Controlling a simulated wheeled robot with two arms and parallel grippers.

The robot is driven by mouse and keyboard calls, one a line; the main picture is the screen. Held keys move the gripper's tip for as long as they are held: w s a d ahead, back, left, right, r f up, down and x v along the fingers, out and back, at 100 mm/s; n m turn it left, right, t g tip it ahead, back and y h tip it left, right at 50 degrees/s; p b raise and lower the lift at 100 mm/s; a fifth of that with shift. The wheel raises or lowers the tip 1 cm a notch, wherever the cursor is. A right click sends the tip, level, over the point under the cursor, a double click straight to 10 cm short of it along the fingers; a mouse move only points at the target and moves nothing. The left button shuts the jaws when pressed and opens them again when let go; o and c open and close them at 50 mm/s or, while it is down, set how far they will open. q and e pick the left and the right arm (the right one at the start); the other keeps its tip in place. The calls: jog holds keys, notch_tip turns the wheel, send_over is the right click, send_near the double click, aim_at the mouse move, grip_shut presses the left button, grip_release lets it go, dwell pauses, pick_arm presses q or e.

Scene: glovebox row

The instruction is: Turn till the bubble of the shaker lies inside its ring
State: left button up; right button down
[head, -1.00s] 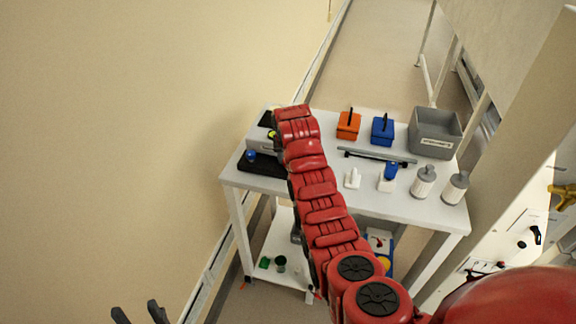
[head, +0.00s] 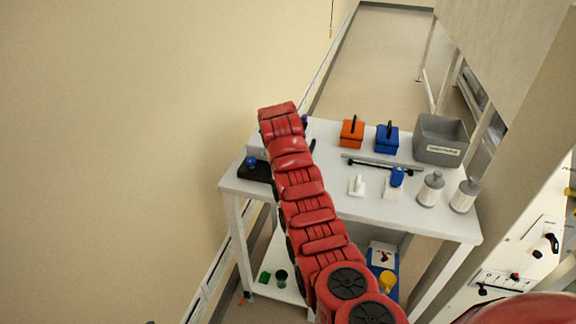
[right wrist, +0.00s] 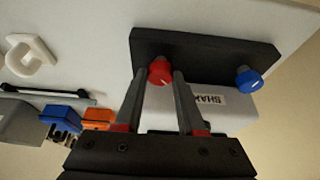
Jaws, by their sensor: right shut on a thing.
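The shaker is a white box (right wrist: 185,103) with a label reading "SHAK", partly cut off by my gripper, and a black plate (right wrist: 205,48) along it. A red knob (right wrist: 160,72) and a blue knob (right wrist: 248,80) stand at the plate. My right gripper (right wrist: 158,80) is shut on the red knob, one finger on each side. In the head view my right arm covers most of the shaker; the blue knob (head: 252,161) and part of the black plate (head: 254,173) show left of it. The bubble and its ring are not visible. My left gripper is out of view.
On the white table (head: 340,210) stand an orange box (head: 351,133), a blue box (head: 387,139), a grey bin (head: 440,140), a dark bar (head: 383,164), small dispensers and two white-grey bottles (head: 431,190). A wall is close on the left. Green items lie on the lower shelf.

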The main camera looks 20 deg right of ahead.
jog(key=c, duration=0.8)
grip_release()
jog(key=b+v, duration=0.1)
jog(key=v, duration=1.6)
jog(key=shift+r, duration=0.25)
